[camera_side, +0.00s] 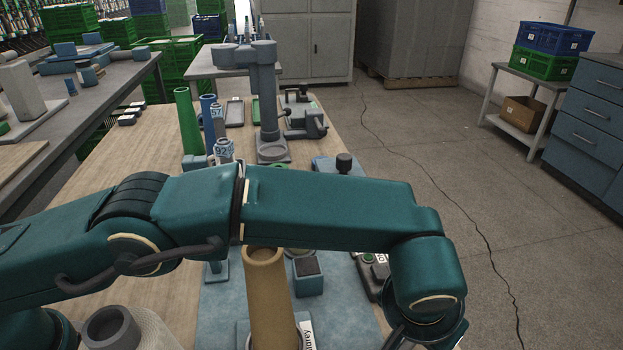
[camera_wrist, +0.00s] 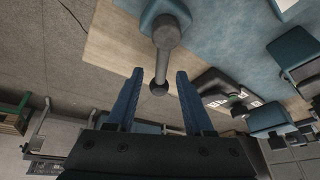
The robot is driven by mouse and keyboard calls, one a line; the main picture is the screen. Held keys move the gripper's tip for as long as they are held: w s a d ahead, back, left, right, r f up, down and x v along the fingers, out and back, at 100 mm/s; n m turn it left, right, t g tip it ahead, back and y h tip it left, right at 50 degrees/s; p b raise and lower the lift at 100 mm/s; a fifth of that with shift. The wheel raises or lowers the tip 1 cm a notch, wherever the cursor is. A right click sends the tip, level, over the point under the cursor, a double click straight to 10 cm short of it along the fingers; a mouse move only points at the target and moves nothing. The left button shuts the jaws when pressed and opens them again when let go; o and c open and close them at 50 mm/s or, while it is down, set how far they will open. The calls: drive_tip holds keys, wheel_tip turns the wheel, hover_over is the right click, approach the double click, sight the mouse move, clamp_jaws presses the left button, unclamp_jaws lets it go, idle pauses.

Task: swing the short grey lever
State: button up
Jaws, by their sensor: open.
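The short grey lever (camera_wrist: 163,66) shows in the wrist view. It is a grey rod with a rounded knob at its near end, and it runs up to a grey-blue housing (camera_wrist: 150,14) at the top. My gripper (camera_wrist: 160,76) is open, with one blue finger on each side of the lever's knob end in the picture. A gap shows between the knob and each finger; I cannot tell how deep the knob sits between them. In the side view my arm covers this area, the jaws are out of sight at the lower right, and I cannot make out the lever.
In the side view a tan cone (camera_side: 265,300) stands on the blue mat (camera_side: 345,300) beside my arm. A small blue block (camera_side: 308,275) stands next to it. A grey post (camera_side: 268,105) and a green cone (camera_side: 187,122) stand farther back. Open floor lies right of the table.

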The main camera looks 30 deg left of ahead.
clamp_jaws()
